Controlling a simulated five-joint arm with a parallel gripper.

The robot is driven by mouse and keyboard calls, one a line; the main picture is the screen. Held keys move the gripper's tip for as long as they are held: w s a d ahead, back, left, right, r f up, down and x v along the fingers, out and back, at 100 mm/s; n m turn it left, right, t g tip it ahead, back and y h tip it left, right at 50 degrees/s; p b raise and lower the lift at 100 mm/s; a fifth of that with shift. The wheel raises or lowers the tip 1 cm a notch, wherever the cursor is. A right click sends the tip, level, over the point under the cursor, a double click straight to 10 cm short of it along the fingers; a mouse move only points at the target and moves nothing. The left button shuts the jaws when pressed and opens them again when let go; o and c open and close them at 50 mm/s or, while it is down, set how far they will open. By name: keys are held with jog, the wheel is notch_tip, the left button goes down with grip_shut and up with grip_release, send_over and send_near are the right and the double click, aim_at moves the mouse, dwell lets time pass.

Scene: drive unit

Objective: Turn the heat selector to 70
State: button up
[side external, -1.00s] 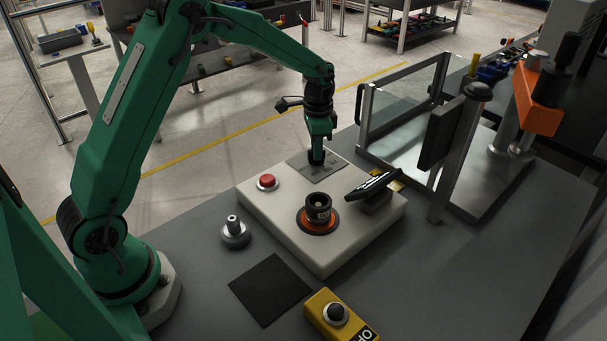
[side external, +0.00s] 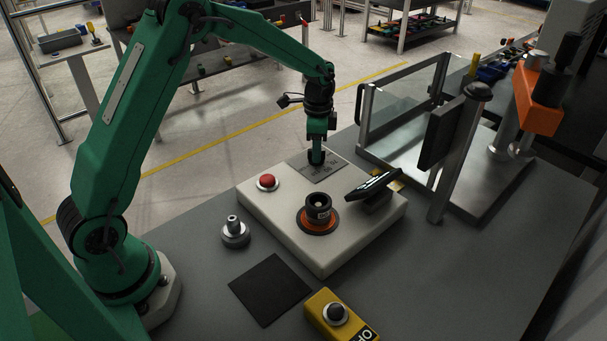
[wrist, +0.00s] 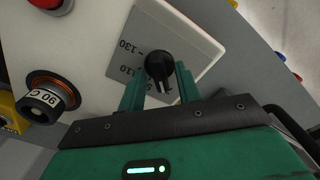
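The heat selector appears to be the black knob (wrist: 159,66) on a grey plate (wrist: 190,48) at the far corner of the pale panel. In the wrist view, 130 and 110 can be read on the plate beside it. The knob's lower part, with a light line, points toward my gripper's palm; other marks are hidden. My gripper (side external: 316,157) points down over this plate (side external: 312,170). In the wrist view its two fingers stand apart on either side of the knob, with narrow gaps seeming to remain; contact cannot be made out.
The panel (side external: 290,235) also carries a red button (side external: 267,181), a black dial (side external: 318,208) reading 90 C on an orange ring, and a tilted black display (side external: 373,185). A metal post (side external: 235,232), black mat (side external: 270,289) and yellow box (side external: 325,312) lie nearby. A clear guard (side external: 405,100) stands behind.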

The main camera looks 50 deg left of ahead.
dwell(0.3)
jog(key=shift+r, duration=3.9)
